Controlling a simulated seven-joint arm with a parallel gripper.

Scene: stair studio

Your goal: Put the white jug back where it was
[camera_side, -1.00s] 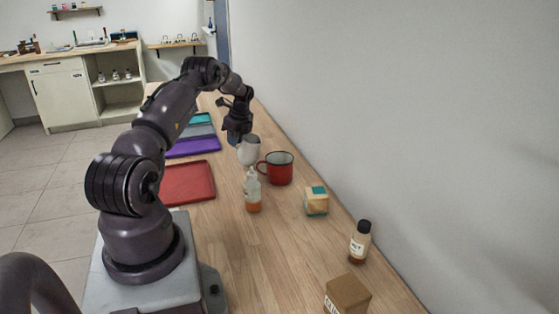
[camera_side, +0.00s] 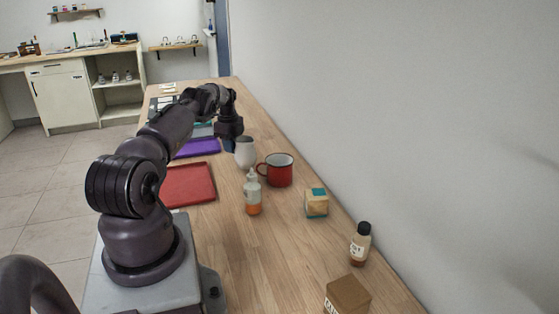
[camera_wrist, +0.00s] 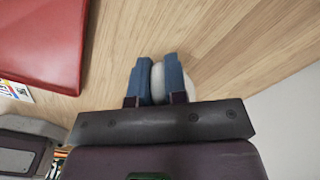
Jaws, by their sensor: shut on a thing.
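The white jug (camera_side: 246,153) is upright over the wooden table, behind the squeeze bottle and to the left of the red mug. My gripper (camera_side: 232,146) is at its left upper side, pointing down. In the wrist view the blue fingers (camera_wrist: 156,78) are shut on a pale part of the white jug (camera_wrist: 158,82); more of it shows right of the right finger. Which part of the jug is gripped is hidden. I cannot tell whether its base touches the table.
A red mug (camera_side: 279,170) and a squeeze bottle (camera_side: 252,194) stand close in front. A red tray (camera_side: 188,184) and a purple tray (camera_side: 198,147) lie left.

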